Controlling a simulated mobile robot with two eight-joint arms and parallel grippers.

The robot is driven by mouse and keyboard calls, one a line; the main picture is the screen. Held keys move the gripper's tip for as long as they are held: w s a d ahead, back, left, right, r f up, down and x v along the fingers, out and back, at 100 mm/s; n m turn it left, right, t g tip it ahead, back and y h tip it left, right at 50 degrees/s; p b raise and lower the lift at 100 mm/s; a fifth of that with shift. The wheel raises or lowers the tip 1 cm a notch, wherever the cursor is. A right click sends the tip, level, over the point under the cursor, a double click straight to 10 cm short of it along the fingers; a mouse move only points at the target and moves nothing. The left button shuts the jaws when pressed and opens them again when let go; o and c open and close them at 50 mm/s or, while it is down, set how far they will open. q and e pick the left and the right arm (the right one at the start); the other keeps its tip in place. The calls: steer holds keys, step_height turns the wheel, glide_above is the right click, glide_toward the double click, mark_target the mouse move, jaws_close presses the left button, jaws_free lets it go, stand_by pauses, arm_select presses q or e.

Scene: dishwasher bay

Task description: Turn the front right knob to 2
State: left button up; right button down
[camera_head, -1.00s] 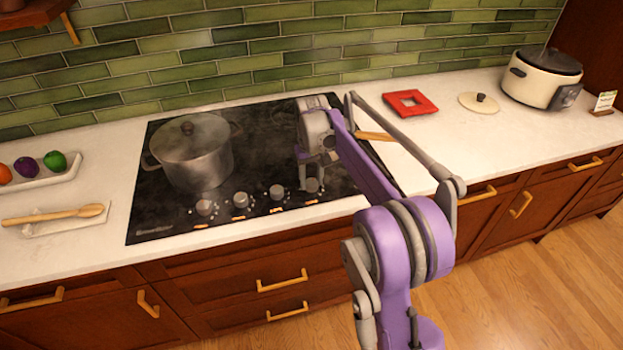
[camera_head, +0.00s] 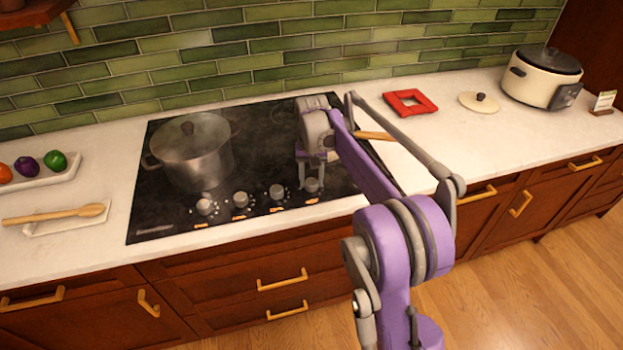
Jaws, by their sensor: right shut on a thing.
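The black cooktop (camera_head: 150,218) has a row of several silver knobs along its front edge. The rightmost knob (camera_head: 312,185) sits under my right gripper (camera_head: 311,182). My right gripper points down with its two fingers on either side of that knob and is shut on it. The dial marks around this knob are too small to read. Another knob (camera_head: 277,192) stands just to the left, free of the gripper. My left gripper is not in view.
A lidded steel pot (camera_head: 195,155) stands on the cooktop's left side. A wooden spoon (camera_head: 60,214) lies on a white rest at left. A red trivet (camera_head: 410,102), a lid (camera_head: 479,102) and a cream cooker (camera_head: 535,85) are on the right counter.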

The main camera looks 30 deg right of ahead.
mark_target(311, 182)
steer(key=shift+c, duration=1.8)
jaws_free()
steer(key=shift+r, duration=0.1)
step_height(311, 182, up, 11)
steer(key=shift+f+p, duration=0.2)
steer(key=shift+p, duration=0.25)
steer(key=s+a+f+n+t, duration=0.2)
steer(key=s+a+n+t, duration=0.1)
steer(key=s+a, duration=0.85)
steer(key=s+a+f+n+t, duration=0.1)
steer(key=s+f, duration=0.4)
steer(key=s, duration=0.3)
steer(key=s+a+f+n+t, duration=0.1)
steer(key=s+a+f, duration=0.1)
steer(key=s+f, duration=0.4)
steer(key=s, duration=0.3)
steer(key=shift+a+n, duration=0.3)
steer(key=shift+n, duration=0.1)
